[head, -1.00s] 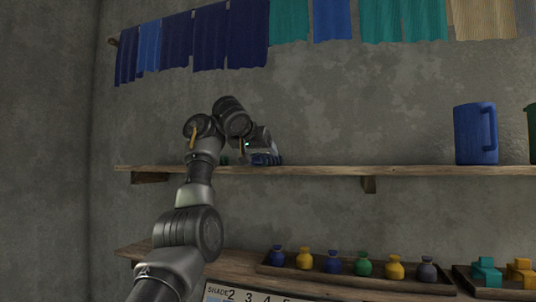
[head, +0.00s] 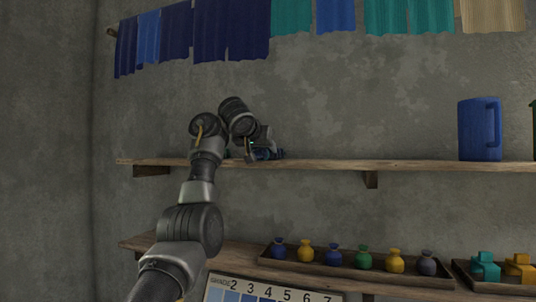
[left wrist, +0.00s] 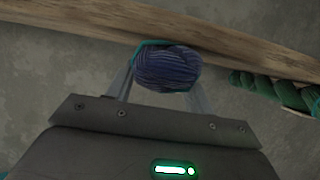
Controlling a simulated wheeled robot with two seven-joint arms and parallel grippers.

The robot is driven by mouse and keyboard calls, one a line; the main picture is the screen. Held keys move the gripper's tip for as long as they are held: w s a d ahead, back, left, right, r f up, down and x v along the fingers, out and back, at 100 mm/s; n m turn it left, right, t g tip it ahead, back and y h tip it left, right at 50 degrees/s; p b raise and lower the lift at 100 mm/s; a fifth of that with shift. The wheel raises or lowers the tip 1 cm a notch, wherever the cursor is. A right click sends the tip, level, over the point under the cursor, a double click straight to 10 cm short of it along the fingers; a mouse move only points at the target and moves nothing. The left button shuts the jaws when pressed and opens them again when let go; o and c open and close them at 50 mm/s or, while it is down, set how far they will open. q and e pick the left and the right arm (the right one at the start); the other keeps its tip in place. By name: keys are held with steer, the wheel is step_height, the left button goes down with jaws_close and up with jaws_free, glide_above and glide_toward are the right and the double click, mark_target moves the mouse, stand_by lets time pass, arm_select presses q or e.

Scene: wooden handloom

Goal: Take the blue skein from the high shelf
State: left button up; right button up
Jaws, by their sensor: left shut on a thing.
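The blue skein (left wrist: 168,68) shows in the left wrist view between the two fingers of my left gripper (left wrist: 166,76), with a teal edge around it. My left gripper is shut on it. In the head view my left gripper (head: 266,153) is at the high shelf (head: 320,165), left of the shelf's middle, and hides most of the skein. I cannot tell whether the skein still touches the shelf board. My right gripper is out of view.
A green skein (left wrist: 268,88) lies close to the right in the left wrist view. A blue mug (head: 479,130) stands further right on the shelf. Dyed cloths (head: 232,32) hang above. A lower shelf carries a tray of small bottles (head: 334,254).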

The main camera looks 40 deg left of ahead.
arm_select(q)
steer(key=shift+r, duration=0.15)
steer(key=shift+r, duration=0.25)
step_height(320, 180, up, 2)
steer(key=shift+r, duration=0.25)
steer(key=d+r, duration=0.9)
steer(key=d, duration=0.5)
steer(key=shift+s+r, duration=0.4)
